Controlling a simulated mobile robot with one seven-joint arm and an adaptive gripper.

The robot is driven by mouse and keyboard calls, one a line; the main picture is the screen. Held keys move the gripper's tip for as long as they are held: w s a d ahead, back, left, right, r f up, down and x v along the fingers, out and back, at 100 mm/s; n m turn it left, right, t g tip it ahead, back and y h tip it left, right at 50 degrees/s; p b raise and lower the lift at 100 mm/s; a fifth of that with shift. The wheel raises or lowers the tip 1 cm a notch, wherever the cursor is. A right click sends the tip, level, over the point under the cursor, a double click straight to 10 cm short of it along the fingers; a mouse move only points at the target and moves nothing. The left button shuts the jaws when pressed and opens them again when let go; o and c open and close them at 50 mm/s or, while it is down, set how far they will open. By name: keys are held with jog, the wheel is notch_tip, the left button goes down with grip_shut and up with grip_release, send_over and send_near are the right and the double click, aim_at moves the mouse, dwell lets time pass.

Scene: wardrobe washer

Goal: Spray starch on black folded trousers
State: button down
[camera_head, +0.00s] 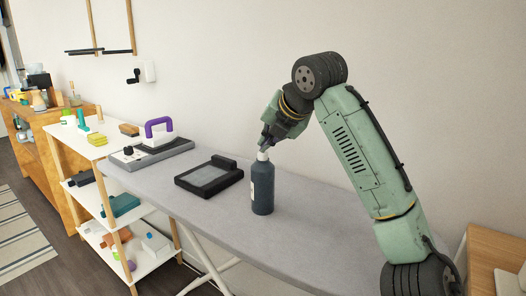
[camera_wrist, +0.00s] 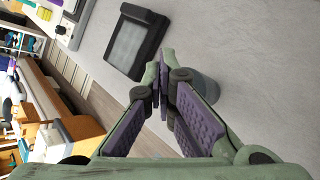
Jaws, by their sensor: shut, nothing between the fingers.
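A dark blue spray bottle (camera_head: 262,187) with a pale top stands upright on the grey ironing board (camera_head: 310,222). My gripper (camera_head: 266,146) is at the bottle's top, fingers pointing down; I cannot tell whether they touch it. In the wrist view my gripper (camera_wrist: 167,75) has its fingers together with nothing between them, and the bottle (camera_wrist: 205,84) is partly hidden behind the right finger. A flat black square item with a greyer middle (camera_head: 209,177), which may be the folded trousers, lies on the board left of the bottle. It also shows in the wrist view (camera_wrist: 129,45).
An iron with a purple handle (camera_head: 158,134) rests at the board's far left end. A white shelf rack (camera_head: 86,150) with several items stands left of the board. A wooden surface (camera_head: 492,255) is at the right. The board's right part is clear.

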jog(key=shift+f, duration=0.15)
dwell(0.3)
jog(key=shift+f, duration=0.35)
jog(key=shift+r+p, duration=0.3)
jog(key=shift+p, duration=0.35)
jog(key=shift+w+r+p, duration=0.1)
jog(key=shift+r+p, duration=0.6)
notch_tip(320, 180, up, 5)
jog(key=p, duration=0.4)
jog(key=shift+f, duration=0.2)
dwell(1.1)
